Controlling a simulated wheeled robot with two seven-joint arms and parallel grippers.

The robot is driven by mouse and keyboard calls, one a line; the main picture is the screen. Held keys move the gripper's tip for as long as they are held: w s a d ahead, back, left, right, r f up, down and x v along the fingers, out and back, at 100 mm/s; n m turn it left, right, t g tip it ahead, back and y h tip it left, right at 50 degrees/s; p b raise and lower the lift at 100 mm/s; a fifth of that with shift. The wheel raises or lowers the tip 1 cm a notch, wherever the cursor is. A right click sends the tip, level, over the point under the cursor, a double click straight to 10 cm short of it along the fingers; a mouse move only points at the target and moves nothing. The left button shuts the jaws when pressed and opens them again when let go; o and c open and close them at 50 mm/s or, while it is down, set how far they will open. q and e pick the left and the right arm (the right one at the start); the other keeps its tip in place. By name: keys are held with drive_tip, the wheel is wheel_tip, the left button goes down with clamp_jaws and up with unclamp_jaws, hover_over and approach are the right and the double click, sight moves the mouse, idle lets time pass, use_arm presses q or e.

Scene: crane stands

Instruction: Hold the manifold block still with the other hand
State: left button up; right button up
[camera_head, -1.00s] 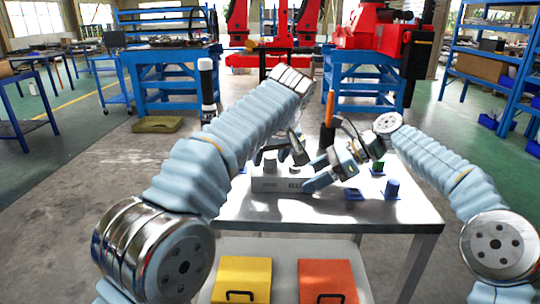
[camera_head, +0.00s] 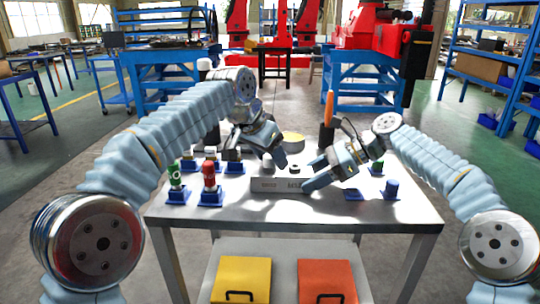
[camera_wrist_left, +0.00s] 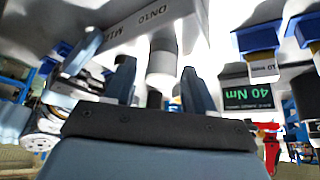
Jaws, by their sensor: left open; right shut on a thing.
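The manifold block (camera_head: 267,185) is a long grey bar with lettering on its front, lying on the table's middle. A grey cylinder (camera_head: 280,164) stands at it. In the left wrist view the lettered block (camera_wrist_left: 128,30) is at upper left, and a grey cylinder (camera_wrist_left: 162,62) shows between and beyond the fingers. My left gripper (camera_head: 257,154) is open and empty, above and behind the block's left part. My right gripper (camera_head: 308,173) is shut on the block at its right part; its fingers hide some of the block.
Blue holders with a green part (camera_head: 175,178) and a red part (camera_head: 209,178) stand left on the table. A blue holder (camera_head: 391,188) stands right. An orange-handled tool (camera_head: 328,108) is upright behind. A "40 Nm" display (camera_wrist_left: 247,97) shows in the wrist view. The front table strip is clear.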

use_arm(q)
drive_tip(key=m+g+h, duration=0.1)
drive_tip(key=m, duration=0.2)
drive_tip(key=shift+m+g, duration=0.3)
drive_tip(key=shift+m, duration=0.1)
clamp_jaws()
idle(0.5)
drive_tip(key=n+t+y, duration=0.1)
drive_tip(key=n, duration=0.3)
drive_tip(key=shift+s+r+t, duration=0.1)
drive_tip(key=shift+t, duration=0.3)
drive_tip(key=shift+n+y, duration=0.3)
drive_tip(key=shift+n, duration=0.3)
